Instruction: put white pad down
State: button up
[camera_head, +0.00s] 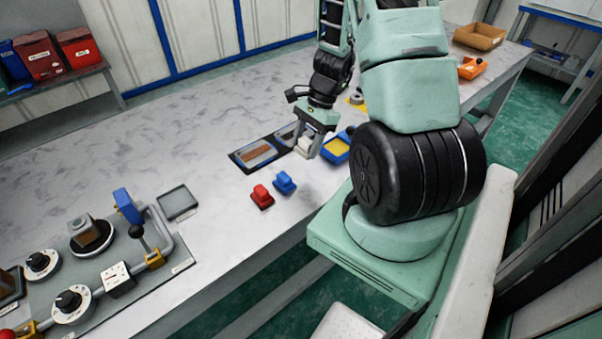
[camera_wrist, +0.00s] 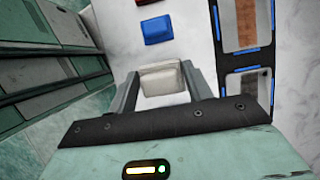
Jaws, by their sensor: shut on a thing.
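The white pad (camera_wrist: 162,80) is a small pale block with rounded edges, held between the two fingers of my gripper (camera_wrist: 162,88) in the wrist view. In the head view the pad (camera_head: 304,145) shows at the fingertips of my gripper (camera_head: 308,148), over the worktable. It is close to the dark two-part tray (camera_head: 240,163); the wrist view shows this tray (camera_wrist: 216,20) to the right of the gripper. I cannot tell whether the pad touches the surface below it.
A red block (camera_head: 262,197) and a blue block (camera_head: 284,182) stand on the worktable (camera_head: 190,130) in front of the tray. A blue box with yellow inside (camera_head: 337,148) is just right of my gripper. A control panel (camera_head: 150,278) takes up the near left.

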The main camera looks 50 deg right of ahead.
aim_at(302, 176)
notch_tip(302, 176, down, 8)
jog(key=shift+r, duration=0.1)
dwell(0.4)
jog(key=shift+f, duration=0.3)
jog(key=o, duration=0.9)
jog(key=shift+r, duration=0.1)
jog(key=shift+r, duration=0.15)
